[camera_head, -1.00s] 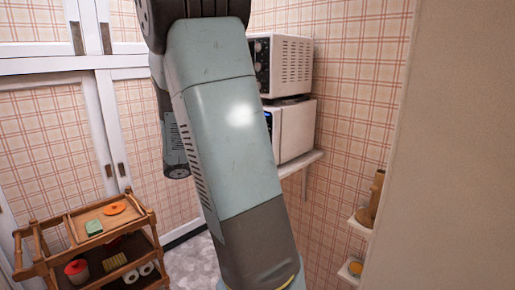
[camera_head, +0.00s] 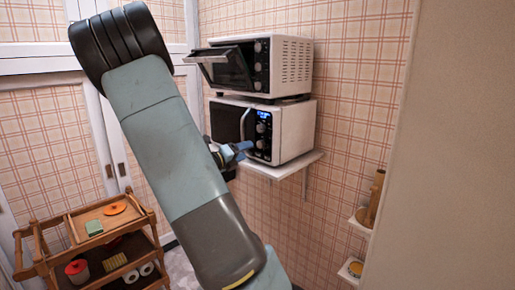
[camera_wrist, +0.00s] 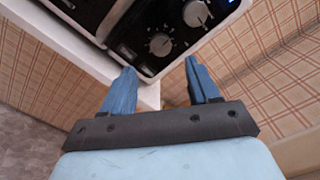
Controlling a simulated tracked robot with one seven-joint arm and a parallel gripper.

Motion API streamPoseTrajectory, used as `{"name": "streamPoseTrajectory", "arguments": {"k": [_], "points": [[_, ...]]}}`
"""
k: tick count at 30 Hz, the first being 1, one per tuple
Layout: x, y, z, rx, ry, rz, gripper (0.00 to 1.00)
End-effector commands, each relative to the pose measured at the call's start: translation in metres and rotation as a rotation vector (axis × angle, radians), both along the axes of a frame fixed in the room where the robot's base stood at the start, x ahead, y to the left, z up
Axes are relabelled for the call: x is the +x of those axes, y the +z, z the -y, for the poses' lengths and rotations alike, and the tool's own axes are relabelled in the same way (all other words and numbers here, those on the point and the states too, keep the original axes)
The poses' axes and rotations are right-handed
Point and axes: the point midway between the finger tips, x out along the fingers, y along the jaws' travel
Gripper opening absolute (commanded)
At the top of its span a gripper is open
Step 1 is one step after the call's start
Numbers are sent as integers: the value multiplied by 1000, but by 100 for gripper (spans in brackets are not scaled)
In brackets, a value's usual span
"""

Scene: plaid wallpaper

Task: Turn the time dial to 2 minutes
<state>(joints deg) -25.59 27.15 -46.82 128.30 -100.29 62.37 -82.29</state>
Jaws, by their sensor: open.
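The lower microwave (camera_head: 296,130) has a dark front panel with a lit blue display and two round dials. The upper dial (camera_wrist: 195,13) and the lower dial (camera_wrist: 160,44) are both seen close up in the wrist view. I cannot read their labels, so which one is the time dial is unclear. My gripper (camera_head: 240,150) is in front of the panel near the lower dial. In the wrist view my gripper (camera_wrist: 160,78) is open, its two blue fingers apart with nothing between them. The fingertips point toward the lower dial; contact cannot be told.
A white toaster oven (camera_head: 290,62) with its door (camera_head: 222,66) hanging partly open stands on top of the microwave. Both rest on a wall shelf (camera_head: 300,165). A wooden cart (camera_head: 70,222) stands lower left. A pale wall edge (camera_head: 450,150) fills the right side.

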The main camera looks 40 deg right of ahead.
Motion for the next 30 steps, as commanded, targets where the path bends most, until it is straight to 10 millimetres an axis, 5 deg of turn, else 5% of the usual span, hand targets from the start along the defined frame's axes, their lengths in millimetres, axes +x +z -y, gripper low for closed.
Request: {"name": "streamPoseTrajectory", "arguments": {"k": [12, 26, 30], "points": [[4, 0, 63, -1, -3, 0, 60], [5, 0, 73, 1, -1, 1, 60], [5, 0, 73, 0, -1, 1, 48]]}}
